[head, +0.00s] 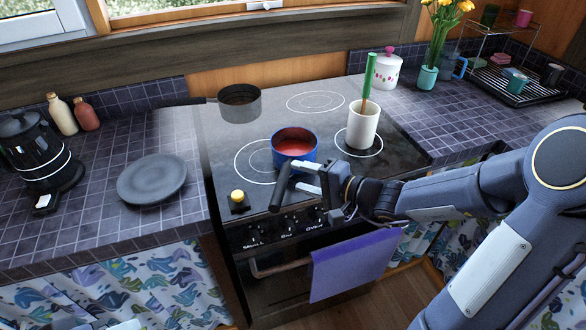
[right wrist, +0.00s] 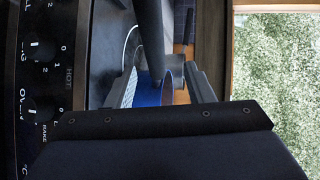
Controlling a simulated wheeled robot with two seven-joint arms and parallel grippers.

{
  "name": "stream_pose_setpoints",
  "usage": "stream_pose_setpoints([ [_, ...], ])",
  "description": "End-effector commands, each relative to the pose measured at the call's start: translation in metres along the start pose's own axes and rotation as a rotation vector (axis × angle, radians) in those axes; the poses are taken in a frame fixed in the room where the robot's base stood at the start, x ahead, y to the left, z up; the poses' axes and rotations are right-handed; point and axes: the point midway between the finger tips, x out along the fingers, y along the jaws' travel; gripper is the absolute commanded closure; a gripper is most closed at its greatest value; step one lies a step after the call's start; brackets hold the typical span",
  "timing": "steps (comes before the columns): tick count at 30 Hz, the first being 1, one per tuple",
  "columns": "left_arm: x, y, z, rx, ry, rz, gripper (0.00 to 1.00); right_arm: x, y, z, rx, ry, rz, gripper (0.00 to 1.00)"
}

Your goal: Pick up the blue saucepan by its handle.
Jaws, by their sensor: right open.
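The blue saucepan (head: 306,158) with a red inside stands on the stove top, toward the front. Its dark handle (head: 279,194) points toward the stove's front edge. My right gripper (head: 307,178) is at the handle, close to the pan, and partly covers it. In the right wrist view the two fingers (right wrist: 162,88) are apart. The dark handle (right wrist: 150,38) shows in the gap between them, with part of the blue pan wall (right wrist: 146,92) behind. I cannot tell if either finger touches the handle. My left gripper is not in view.
A white utensil crock (head: 362,130) stands right of the saucepan, and a grey pan (head: 240,106) stands behind left. A yellow-topped item (head: 238,200) sits on the stove's front left. A purple towel (head: 352,265) hangs on the oven front. A grey plate (head: 152,179) lies on the left counter.

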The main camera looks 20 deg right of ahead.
Motion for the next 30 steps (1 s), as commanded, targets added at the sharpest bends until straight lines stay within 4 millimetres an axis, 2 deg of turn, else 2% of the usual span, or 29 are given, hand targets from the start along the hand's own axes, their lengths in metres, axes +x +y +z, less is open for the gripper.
stream_pose_setpoints([
  [16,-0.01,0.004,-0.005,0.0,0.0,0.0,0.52,0.068,0.004,0.005,0.003,-0.004,-0.002,0.52],
  [19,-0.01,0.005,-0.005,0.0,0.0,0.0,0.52,0.075,0.005,0.004,0.002,-0.001,-0.001,0.52],
  [26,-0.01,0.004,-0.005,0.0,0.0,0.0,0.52,0.076,0.005,0.004,0.0,0.0,-0.001,0.52],
  [30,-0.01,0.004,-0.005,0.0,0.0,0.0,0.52,0.075,0.005,0.004,0.001,-0.001,-0.001,0.71],
])
